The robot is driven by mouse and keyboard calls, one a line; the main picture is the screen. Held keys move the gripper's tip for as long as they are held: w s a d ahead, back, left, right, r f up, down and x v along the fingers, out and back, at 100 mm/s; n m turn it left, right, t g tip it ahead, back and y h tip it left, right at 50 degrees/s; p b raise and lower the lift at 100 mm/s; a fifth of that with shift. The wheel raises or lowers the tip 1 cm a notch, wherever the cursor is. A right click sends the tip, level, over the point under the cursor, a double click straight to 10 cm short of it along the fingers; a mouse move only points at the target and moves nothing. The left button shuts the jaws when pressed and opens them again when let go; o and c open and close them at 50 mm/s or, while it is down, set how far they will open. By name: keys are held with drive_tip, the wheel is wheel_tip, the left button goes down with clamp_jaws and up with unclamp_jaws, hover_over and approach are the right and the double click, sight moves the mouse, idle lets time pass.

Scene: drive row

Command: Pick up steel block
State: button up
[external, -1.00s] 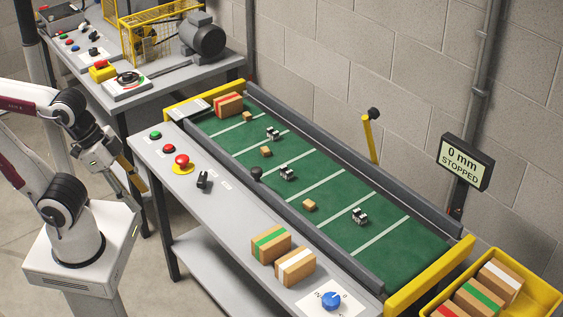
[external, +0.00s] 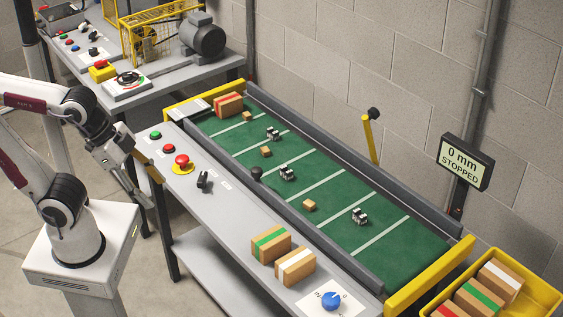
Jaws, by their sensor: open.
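Several small blocks lie spaced out on the green conveyor belt (external: 338,199). Three look metallic, silver and black: one toward the far end (external: 273,133), one near the middle (external: 287,173) and one toward the near end (external: 360,216). I cannot tell which of them is the steel block the task names. My gripper (external: 151,192) is open and empty. It hangs at the left, beside the control bench and apart from the belt and all the blocks.
Small tan blocks (external: 309,205) lie between the metallic ones. A red-striped box (external: 229,105) sits at the belt's far end. The grey bench (external: 225,215) holds buttons, a blue knob (external: 331,300) and two striped boxes. A display (external: 465,161) reads "0 mm STOPPED". A yellow bin (external: 540,297) stands lower right.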

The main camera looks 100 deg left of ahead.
drive_tip(key=w+a+m+t+y, duration=0.25)
drive_tip(key=w+a+m, duration=0.45)
drive_tip(key=w+a, duration=0.75)
drive_tip(key=w+a+f+m+y, duration=0.1)
drive_tip(key=w+a+f+m, duration=0.2)
drive_tip(key=a, duration=0.5)
drive_tip(key=w+a+f+m+y, duration=0.1)
drive_tip(key=w+a+f+m, duration=0.2)
drive_tip(key=a, duration=0.4)
drive_tip(key=m+y, duration=0.5)
drive_tip(key=m, duration=0.7)
approach(273, 134)
drive_tip(key=shift+s+a+r+t, duration=0.2)
drive_tip(key=shift+s+a, duration=0.15)
drive_tip(key=shift+s, duration=0.15)
drive_tip(key=shift+s+a+r+t, duration=0.1)
drive_tip(key=shift+s+a+t, duration=0.05)
drive_tip(key=shift+s+a, duration=0.3)
drive_tip(key=shift+f, duration=0.1)
drive_tip(key=shift+x, duration=3.25)
drive_tip(key=shift+w+f, duration=0.15)
drive_tip(key=shift+f, duration=0.05)
